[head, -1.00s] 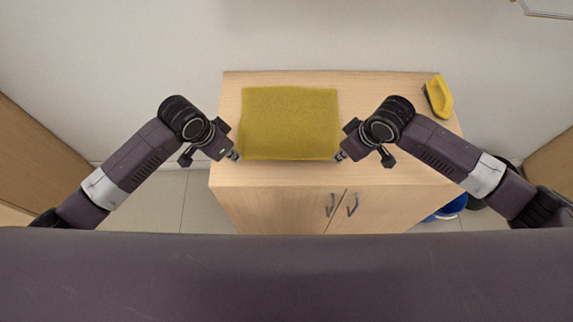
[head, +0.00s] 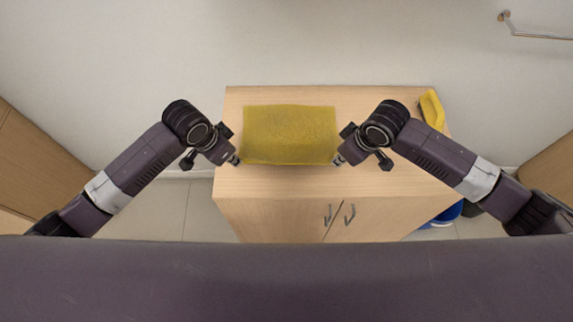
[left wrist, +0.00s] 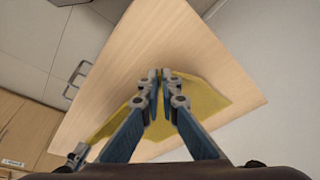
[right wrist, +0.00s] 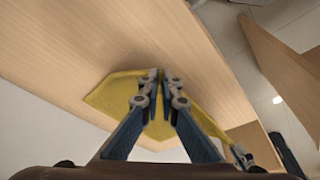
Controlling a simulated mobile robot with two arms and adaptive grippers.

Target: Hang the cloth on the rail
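The yellow cloth (head: 290,135) is spread over the wooden cabinet top, with its front edge between my two grippers. My left gripper (head: 237,161) is at its front left corner and my right gripper (head: 339,160) at its front right corner. In the left wrist view the fingers (left wrist: 159,76) are closed together on the cloth's edge. The right wrist view shows the same for the other fingers (right wrist: 160,76). The front edge appears raised off the top. The metal rail (head: 540,36) is on the wall at the upper right, partly cut off by the frame.
The cabinet (head: 400,180) stands against the wall, with two door handles in front. A yellow-and-black object (head: 433,110) lies at its back right corner. A blue container (head: 443,216) is on the floor to the right. The wall above is bare apart from the rail.

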